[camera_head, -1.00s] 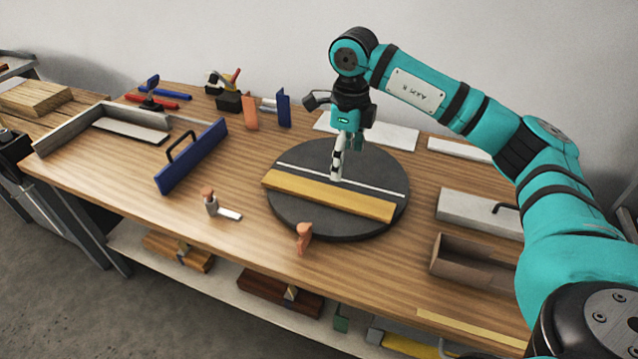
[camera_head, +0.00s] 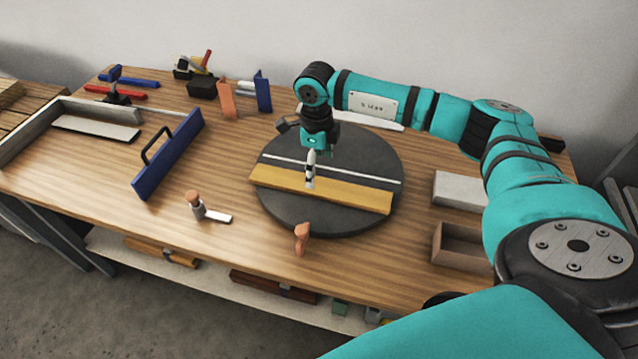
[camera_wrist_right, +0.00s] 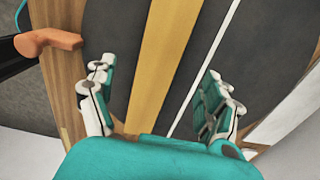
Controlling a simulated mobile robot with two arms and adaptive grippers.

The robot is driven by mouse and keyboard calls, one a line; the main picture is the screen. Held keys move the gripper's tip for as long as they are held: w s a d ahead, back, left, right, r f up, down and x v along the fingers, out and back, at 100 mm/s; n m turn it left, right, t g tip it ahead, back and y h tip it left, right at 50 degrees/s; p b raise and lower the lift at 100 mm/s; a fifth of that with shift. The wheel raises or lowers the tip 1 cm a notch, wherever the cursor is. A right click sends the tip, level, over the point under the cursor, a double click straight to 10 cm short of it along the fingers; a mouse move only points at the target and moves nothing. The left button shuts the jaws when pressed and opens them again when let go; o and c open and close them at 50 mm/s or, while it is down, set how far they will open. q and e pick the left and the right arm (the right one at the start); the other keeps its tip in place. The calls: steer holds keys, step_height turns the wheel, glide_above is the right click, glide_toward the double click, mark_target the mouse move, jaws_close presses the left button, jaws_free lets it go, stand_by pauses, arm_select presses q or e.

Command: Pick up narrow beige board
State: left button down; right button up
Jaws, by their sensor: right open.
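The narrow beige board (camera_head: 350,194), yellowish and long, lies flat on the dark round turntable (camera_head: 320,220). It also shows in the right wrist view (camera_wrist_right: 165,45), running between the two fingers. My right gripper (camera_head: 310,184) is over the left half of the board, pointing down. In the right wrist view its fingers (camera_wrist_right: 158,68) are spread on either side of the board, with a gap to each side. Whether the tips touch the turntable I cannot tell. My left gripper is not in view.
A thin white strip (camera_head: 350,173) lies on the turntable behind the board. An orange-handled tool (camera_head: 301,238) is at the turntable's front edge. A blue handled board (camera_head: 167,155) stands at left. An open box (camera_head: 462,246) and a grey block (camera_head: 459,190) are at right.

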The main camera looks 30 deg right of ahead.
mark_target(317, 185)
steer(key=shift+s+f+p, duration=0.1)
steer(key=shift+f+p, duration=0.25)
steer(key=shift+f, duration=0.55)
step_height(317, 185, down, 4)
steer(key=shift+r+p, duration=0.15)
steer(key=shift+p, duration=0.45)
steer(key=shift+f, duration=0.35)
steer(key=shift+c, duration=1.3)
steer(key=c, duration=1.1)
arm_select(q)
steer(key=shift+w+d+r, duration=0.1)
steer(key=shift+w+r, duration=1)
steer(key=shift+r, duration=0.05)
arm_select(e)
steer(key=shift+c, duration=0.5)
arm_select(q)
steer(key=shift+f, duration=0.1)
arm_select(e)
steer(key=shift+r, duration=0.15)
